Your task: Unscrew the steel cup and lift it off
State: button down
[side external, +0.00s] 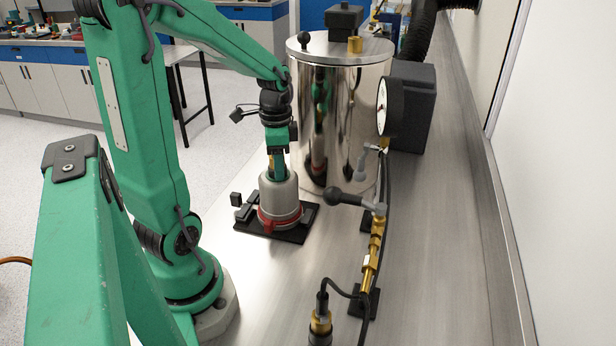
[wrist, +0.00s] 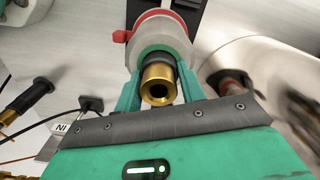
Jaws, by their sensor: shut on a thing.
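The steel cup (side external: 279,196) is grey and stands upright on a black base plate (side external: 303,220). A red ring (side external: 280,218) with a tab circles its foot. My gripper (side external: 277,172) points down on the cup's top and is shut on it. In the wrist view the cup (wrist: 165,32) lies just beyond my green fingers (wrist: 158,75). A brass tube (wrist: 158,86) with a dark collar sits between the fingers. The exact contact at the fingertips is partly hidden. I cannot tell how far the cup is turned.
A shiny steel tank (side external: 342,115) stands close behind the cup. A brass-tipped plug (side external: 320,320) is in front. The bench at far right is clear.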

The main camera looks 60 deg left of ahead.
jog(key=shift+n, duration=1.1)
jog(key=shift+r, duration=0.1)
jog(key=shift+r, duration=2.1)
notch_tip(320, 180, up, 7)
jog(key=shift+r, duration=0.15)
dwell(1.1)
jog(key=shift+r, duration=2)
